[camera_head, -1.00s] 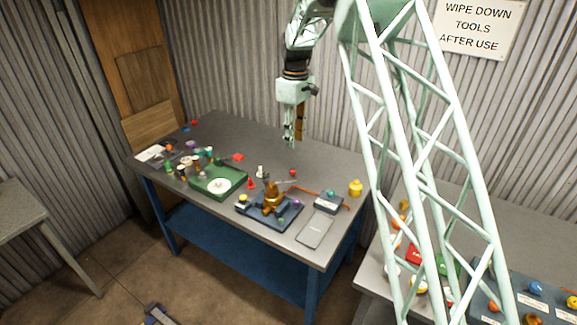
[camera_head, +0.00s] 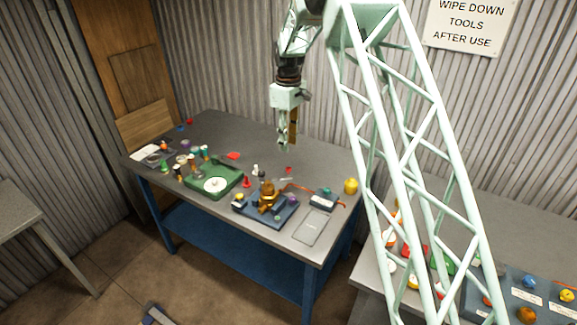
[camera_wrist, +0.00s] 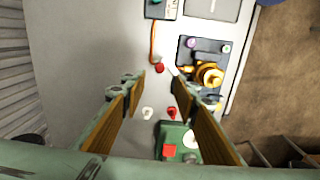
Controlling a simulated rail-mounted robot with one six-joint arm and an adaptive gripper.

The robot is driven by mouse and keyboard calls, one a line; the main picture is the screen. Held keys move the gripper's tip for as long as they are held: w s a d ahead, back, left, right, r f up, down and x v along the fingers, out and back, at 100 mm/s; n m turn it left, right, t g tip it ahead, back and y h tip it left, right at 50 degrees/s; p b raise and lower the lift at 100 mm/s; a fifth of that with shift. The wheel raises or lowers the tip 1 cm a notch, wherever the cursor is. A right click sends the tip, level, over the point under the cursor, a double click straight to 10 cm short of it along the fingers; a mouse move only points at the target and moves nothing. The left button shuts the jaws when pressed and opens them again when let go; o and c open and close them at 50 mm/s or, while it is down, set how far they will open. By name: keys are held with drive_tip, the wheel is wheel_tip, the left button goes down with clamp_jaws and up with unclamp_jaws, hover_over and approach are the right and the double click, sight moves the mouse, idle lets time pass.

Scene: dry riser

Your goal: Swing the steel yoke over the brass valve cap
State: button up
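The brass valve (camera_head: 268,196) stands upright on a dark base plate (camera_head: 280,216) near the front right of the blue-legged bench. In the wrist view the brass valve (camera_wrist: 209,75) is right of centre. A thin silver piece (camera_wrist: 174,71), perhaps the steel yoke, points out left of the valve; I cannot tell its full shape, and it looks clear of the cap. My gripper (camera_head: 287,145) hangs above the bench, behind and above the valve. In the wrist view my gripper (camera_wrist: 166,92) has its two wood-padded fingers wide apart with nothing between them.
A green tray (camera_head: 232,188) with a white disc lies left of the valve. Small red pieces lie nearby. A second bench (camera_head: 520,232) stands at the right. The bench's back is mostly clear.

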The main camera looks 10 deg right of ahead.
sight(289, 168)
wheel_tip(289, 168, down, 12)
drive_tip(key=shift+r, duration=0.2)
idle(0.4)
drive_tip(key=shift+c, duration=0.3)
clamp_jaws()
